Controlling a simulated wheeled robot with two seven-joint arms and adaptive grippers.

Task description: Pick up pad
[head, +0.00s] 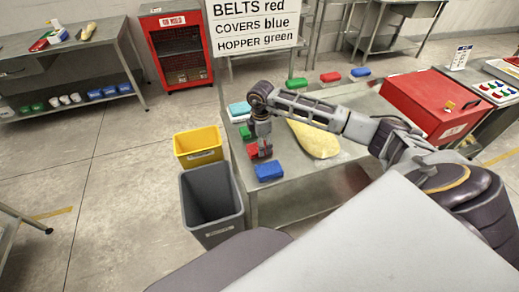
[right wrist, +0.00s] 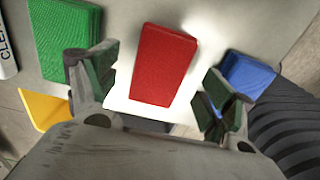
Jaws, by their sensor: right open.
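A red pad (right wrist: 163,65) lies on the table, between and beyond the spread fingers of my right gripper (right wrist: 160,72) in the right wrist view. The gripper is open and empty. In the head view my right gripper (head: 262,146) points down over the red pad (head: 252,151), hiding part of it. A green pad (right wrist: 64,42) lies left of the red one in the wrist view, and a blue pad (right wrist: 245,76) lies right, partly behind a finger. The head view also shows the blue pad (head: 269,171) and the green pad (head: 245,132). My left gripper is out of view.
A yellow bin (head: 198,147) and a grey bin (head: 211,200) stand left of the table. A yellow lump (head: 318,140), a light-blue block (head: 239,108) and a red box (head: 430,103) are on it. A sign (head: 250,27) reads BELTS red, COVERS blue, HOPPER green.

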